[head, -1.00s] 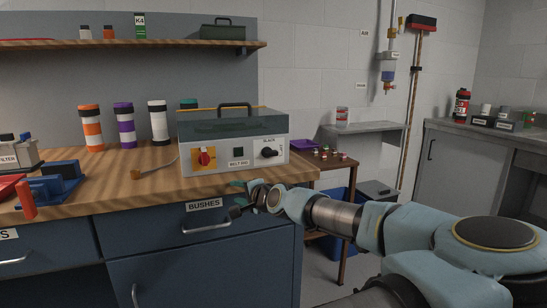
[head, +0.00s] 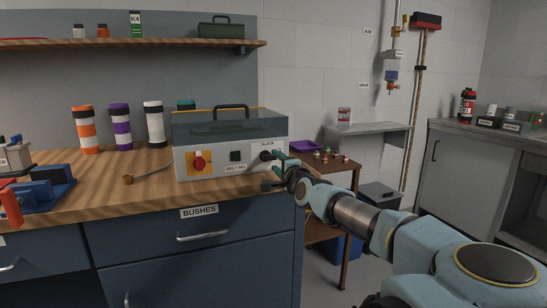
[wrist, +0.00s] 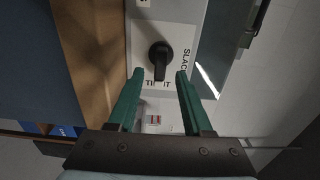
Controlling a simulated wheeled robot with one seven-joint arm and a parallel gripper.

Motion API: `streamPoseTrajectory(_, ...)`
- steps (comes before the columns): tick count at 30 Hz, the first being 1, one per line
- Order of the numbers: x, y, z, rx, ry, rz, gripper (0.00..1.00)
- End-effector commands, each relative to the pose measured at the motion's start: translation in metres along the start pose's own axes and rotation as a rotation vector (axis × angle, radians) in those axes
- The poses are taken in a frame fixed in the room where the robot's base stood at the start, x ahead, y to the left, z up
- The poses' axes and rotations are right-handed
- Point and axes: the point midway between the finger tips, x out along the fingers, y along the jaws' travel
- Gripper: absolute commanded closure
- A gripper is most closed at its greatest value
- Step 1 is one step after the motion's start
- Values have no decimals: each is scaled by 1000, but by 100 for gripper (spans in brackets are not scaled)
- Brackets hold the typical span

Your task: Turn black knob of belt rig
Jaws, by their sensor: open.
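The belt rig (head: 220,165) is a pale box with a dark, see-through lid and handle, standing on the wooden bench. Its black knob (wrist: 160,54) sits on the front panel between words reading SLACK and what looks like TIGHT.
A red knob on a yellow plate (head: 199,163) and a dark square button (head: 237,156) share the panel. The bench edge (head: 130,212) and BUSHES drawer (head: 199,212) lie below. A small brown table (head: 335,175) stands to the right. Striped canisters (head: 121,126) stand at left.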

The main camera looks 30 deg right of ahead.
Motion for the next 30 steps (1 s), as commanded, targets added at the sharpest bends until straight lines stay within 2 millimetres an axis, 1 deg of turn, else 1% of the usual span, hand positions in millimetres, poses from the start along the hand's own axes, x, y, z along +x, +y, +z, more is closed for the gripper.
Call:
streamPoseTrajectory(1,9,-2,1,-2,-2,0,50)
streamPoseTrajectory(6,25,0,0,-1,0,0,50)
streamPoseTrajectory(10,29,0,0,0,0,-1,50)
streamPoseTrajectory(17,30,0,0,0,1,-1,50)
streamPoseTrajectory(20,29,0,0,0,0,-1,60)
streamPoseTrajectory(30,29,0,0,0,0,0,98)
